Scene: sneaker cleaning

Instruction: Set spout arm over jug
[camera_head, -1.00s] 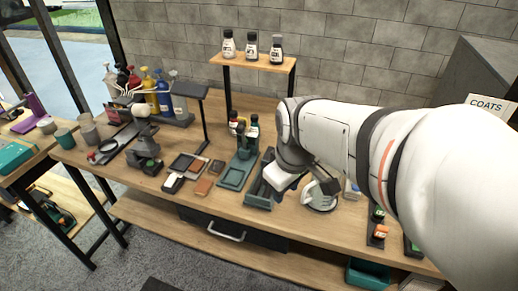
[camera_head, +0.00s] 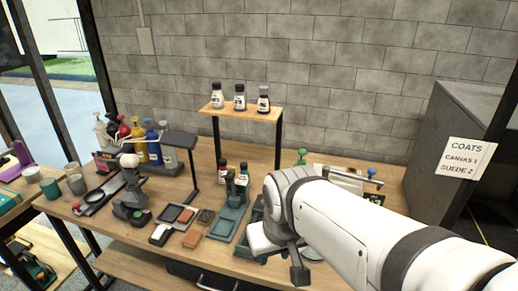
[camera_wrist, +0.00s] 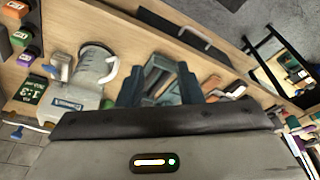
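A grey jug (camera_wrist: 88,72) with a pale handle stands left of my gripper in the wrist view. In the head view my arm mostly hides it. A pale, thin arm with a blue end (camera_head: 366,174), perhaps the spout arm, shows behind my arm in the head view. I cannot tell from these frames whether it lies over the jug. My gripper (camera_wrist: 159,88) has its two dark fingers apart and appears empty, above a dark teal tray (camera_wrist: 160,64). In the head view my gripper (camera_head: 278,262) is low over the bench, partly hidden by my wrist.
A raised shelf (camera_head: 240,110) with three bottles stands at the back. Trays, brushes and coloured bottles (camera_head: 150,150) fill the bench's left side. A dark cabinet with a COATS sign (camera_head: 464,158) stands at the right. A green-topped item (camera_head: 301,156) is behind my arm.

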